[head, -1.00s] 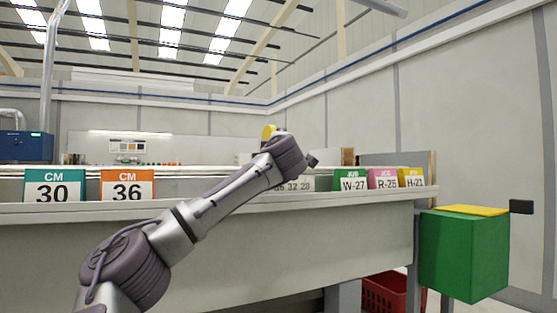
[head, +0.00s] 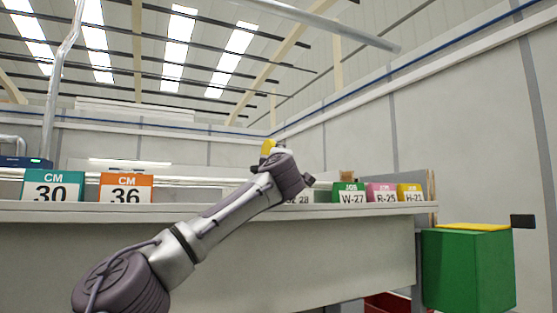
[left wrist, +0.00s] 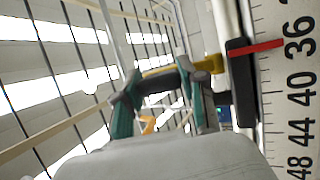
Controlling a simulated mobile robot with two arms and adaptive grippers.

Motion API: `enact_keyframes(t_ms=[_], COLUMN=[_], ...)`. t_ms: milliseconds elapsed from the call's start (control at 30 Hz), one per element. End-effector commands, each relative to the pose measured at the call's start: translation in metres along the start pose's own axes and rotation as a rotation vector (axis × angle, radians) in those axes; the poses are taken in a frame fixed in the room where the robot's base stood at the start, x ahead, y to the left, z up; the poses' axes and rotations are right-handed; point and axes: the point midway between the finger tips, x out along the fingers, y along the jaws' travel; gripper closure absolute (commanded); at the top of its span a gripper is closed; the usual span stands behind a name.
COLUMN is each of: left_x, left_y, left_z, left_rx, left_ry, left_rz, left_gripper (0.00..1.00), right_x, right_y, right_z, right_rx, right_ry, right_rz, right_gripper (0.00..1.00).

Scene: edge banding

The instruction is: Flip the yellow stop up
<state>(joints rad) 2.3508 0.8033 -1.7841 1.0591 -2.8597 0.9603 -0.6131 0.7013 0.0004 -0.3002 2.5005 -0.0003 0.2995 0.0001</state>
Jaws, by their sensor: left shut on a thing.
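The yellow stop (left wrist: 170,68) lies across the tips of my left gripper (left wrist: 157,82) in the left wrist view. The teal fingers are shut on it, and its right end reaches toward a black block with a red pointer (left wrist: 255,48) beside a ruler scale (left wrist: 285,100). In the head view the yellow stop (head: 268,147) shows as a small yellow patch just above my left wrist, over the bench's far part. The fingers are hidden behind the wrist there. My right gripper is in neither view.
A long bench (head: 230,255) crosses the front. On its edge stand a teal sign 30 (head: 52,186), an orange sign 36 (head: 127,187) and green, pink and yellow labels at right. A green box (head: 468,268) sits at the bench's right end.

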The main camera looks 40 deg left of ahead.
Motion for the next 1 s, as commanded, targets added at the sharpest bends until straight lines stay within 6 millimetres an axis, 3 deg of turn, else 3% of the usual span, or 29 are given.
enact_keyframes(t_ms=[67, 100, 233, 667, 1000], left_x=[-0.001, -0.001, -0.001, -0.005, -0.057], left_y=[-0.003, -0.003, -0.003, 0.000, 0.000], left_z=[0.003, 0.003, 0.003, 0.000, 0.001], left_rx=[0.007, 0.007, 0.006, 0.002, 0.003], left_ry=[-0.004, -0.004, -0.003, -0.002, -0.004], left_rz=[-0.004, -0.004, -0.003, 0.001, 0.002], left_gripper=[1.00, 0.56, 0.34, 0.33, 0.33], right_x=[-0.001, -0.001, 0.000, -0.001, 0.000], right_y=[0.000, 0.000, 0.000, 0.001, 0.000], right_z=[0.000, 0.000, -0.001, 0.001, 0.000], right_rx=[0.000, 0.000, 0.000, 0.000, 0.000], right_ry=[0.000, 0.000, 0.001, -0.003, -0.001], right_rz=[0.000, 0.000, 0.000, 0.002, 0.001], right_gripper=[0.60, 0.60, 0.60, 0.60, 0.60])
